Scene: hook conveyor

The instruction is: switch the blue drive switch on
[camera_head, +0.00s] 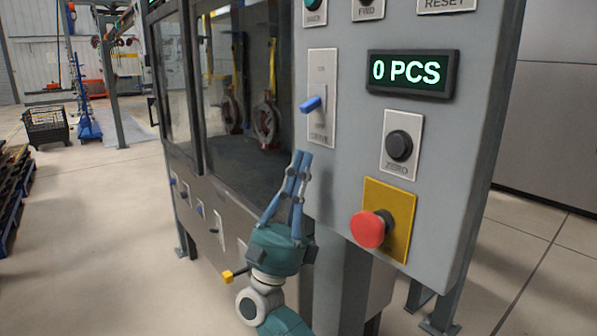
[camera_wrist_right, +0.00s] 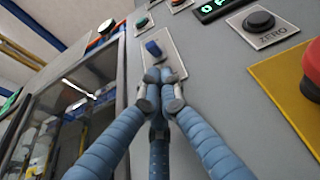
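The blue drive switch (camera_head: 312,104) is a short blue lever on a light plate (camera_head: 321,72) marked DRIVE, on the grey control panel. The lever sticks out toward the left; I cannot tell its exact setting. It also shows in the right wrist view (camera_wrist_right: 153,48), just beyond the fingertips. My right gripper (camera_head: 301,154) points up, just below the switch plate, with its blue fingertips together and nothing seen between them. In the right wrist view the closed fingertips (camera_wrist_right: 160,76) overlap the lower part of the plate. My left gripper is not in view.
On the panel are a display reading 0 PCS (camera_head: 412,73), a black ZERO button (camera_head: 399,146) and a red mushroom button (camera_head: 372,229) on a yellow plate (camera_head: 402,208). A windowed cabinet (camera_head: 222,70) stands left of the panel. Open floor (camera_head: 90,240) lies farther left.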

